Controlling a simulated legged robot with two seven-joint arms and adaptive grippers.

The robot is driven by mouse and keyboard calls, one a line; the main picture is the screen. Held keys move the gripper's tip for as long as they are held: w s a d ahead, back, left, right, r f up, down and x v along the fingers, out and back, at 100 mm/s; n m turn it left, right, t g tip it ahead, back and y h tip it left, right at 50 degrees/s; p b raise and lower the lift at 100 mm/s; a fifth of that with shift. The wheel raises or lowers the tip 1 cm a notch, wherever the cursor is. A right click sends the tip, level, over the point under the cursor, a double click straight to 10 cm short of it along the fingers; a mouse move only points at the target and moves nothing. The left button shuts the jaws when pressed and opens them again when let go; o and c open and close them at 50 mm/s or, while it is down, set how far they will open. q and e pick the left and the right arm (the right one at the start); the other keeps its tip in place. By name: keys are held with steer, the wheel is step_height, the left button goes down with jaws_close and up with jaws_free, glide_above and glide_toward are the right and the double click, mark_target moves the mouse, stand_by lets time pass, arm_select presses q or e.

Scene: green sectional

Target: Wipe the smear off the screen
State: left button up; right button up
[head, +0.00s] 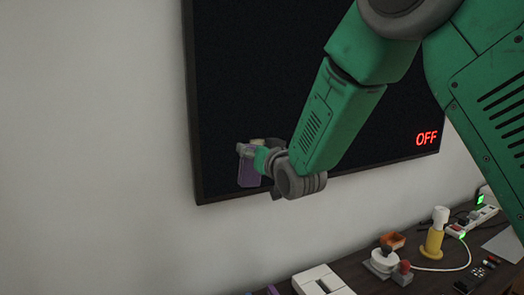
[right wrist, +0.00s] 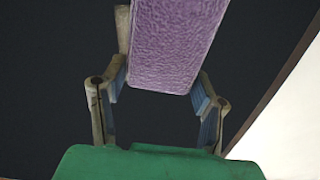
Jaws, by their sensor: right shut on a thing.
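The screen (head: 255,70) is a large dark panel on the wall, with red "OFF" lettering at its lower right. My right gripper (head: 256,153) is at the screen's lower left corner, shut on a purple sponge-like block (head: 249,176). The block also shows large in the right wrist view (right wrist: 175,45), between the gripper's fingers, with the dark screen behind it. I cannot tell whether the block touches the screen. No smear can be made out; my green right arm hides much of the screen's middle and right. My left gripper is not in view.
Below the screen is a dark shelf (head: 430,262). The wall at left is bare.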

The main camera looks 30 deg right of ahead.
mark_target(289, 133)
steer(key=shift+a+r+p, duration=0.2)
steer(key=shift+r+p, duration=0.25)
steer(key=shift+r, duration=0.45)
steer(key=shift+r+p, duration=0.4)
steer(key=shift+r, duration=0.2)
steer(key=shift+d+f, duration=0.1)
steer(key=shift+d, duration=0.65)
steer(key=shift+s+d+f, duration=0.1)
steer(key=shift+s+d, duration=0.05)
steer(key=shift+d, duration=2.9)
steer(key=shift+s+d, duration=0.2)
steer(key=shift+d, duration=1.95)
steer(key=d, duration=0.3)
